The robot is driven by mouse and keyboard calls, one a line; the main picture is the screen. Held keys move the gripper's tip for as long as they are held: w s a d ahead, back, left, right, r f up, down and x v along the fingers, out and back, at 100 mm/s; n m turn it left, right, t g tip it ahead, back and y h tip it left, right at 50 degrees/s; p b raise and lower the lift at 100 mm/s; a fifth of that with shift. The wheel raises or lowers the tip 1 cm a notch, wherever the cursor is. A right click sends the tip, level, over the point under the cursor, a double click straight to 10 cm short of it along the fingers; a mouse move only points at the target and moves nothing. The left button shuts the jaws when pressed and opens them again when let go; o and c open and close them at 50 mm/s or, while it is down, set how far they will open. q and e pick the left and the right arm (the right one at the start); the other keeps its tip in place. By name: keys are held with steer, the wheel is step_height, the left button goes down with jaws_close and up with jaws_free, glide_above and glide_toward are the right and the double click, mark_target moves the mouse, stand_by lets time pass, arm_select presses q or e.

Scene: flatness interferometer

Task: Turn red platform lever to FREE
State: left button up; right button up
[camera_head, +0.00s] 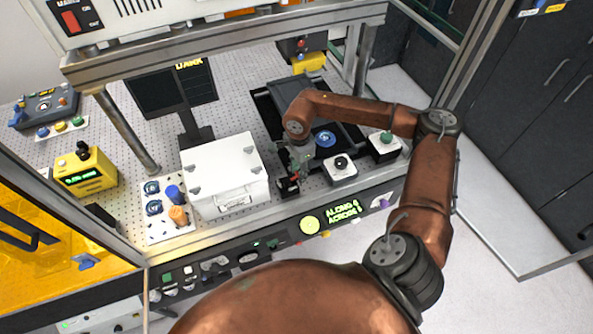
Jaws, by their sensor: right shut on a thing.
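My right gripper (294,172) points down at the front edge of the dark platform, just right of the white case. It is shut on the red lever (295,178), of which only a small red bit shows between and below the fingers. A small black block (288,188) sits right under the fingertips. The fingers and wrist hide most of the lever, so its angle and any FREE marking cannot be read. My left gripper is not in view.
A white case (225,178) stands close left of the gripper. White blocks with a black knob (340,168) and a green knob (384,146) stand to the right. A display (335,212) reads "ALONG", "ACROSS". Posts frame the bench.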

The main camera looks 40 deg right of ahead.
steer(key=shift+s+m, duration=0.3)
steer(key=shift+m, duration=0.4)
steer(key=o, duration=1.1)
steer(key=shift+o, duration=0.2)
steer(key=shift+r, duration=0.1)
step_height(320, 180, up, 12)
